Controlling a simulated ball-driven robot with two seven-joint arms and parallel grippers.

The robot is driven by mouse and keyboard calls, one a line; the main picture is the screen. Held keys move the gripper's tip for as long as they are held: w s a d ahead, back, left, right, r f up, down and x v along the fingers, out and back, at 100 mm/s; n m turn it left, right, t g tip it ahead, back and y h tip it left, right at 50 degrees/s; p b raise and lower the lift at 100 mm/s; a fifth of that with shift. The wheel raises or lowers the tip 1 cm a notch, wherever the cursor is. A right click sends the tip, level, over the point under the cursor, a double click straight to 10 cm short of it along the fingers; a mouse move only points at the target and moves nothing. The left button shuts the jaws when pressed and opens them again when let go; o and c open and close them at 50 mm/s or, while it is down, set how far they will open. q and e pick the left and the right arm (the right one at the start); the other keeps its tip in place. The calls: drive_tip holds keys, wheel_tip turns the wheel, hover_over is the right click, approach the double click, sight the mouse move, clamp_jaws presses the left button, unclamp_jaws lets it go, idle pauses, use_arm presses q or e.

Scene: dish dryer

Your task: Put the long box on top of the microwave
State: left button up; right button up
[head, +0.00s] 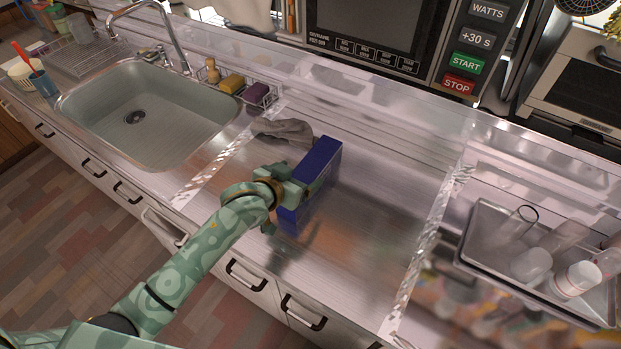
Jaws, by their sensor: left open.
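My right gripper is not in view.
A grey cloth (284,130) lies just behind the box. A sink (150,105) with a faucet is at the left. A metal tray (480,232) with several glasses and cups is at the right. The counter right of the box is clear.

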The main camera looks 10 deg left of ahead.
sight(307, 171)
use_arm(q)
drive_tip(key=b+x, duration=0.2)
drive_tip(key=x, duration=0.2)
drive_tip(key=shift+d+f, duration=0.15)
drive_tip(key=shift+f, duration=0.15)
drive_tip(key=shift+w+d+f, duration=0.1)
drive_tip(key=shift+w, duration=0.25)
drive_tip(key=shift+s, duration=0.1)
drive_tip(key=shift+c, duration=0.3)
drive_tip(key=c, duration=1.2)
drive_tip(key=shift+r, duration=0.2)
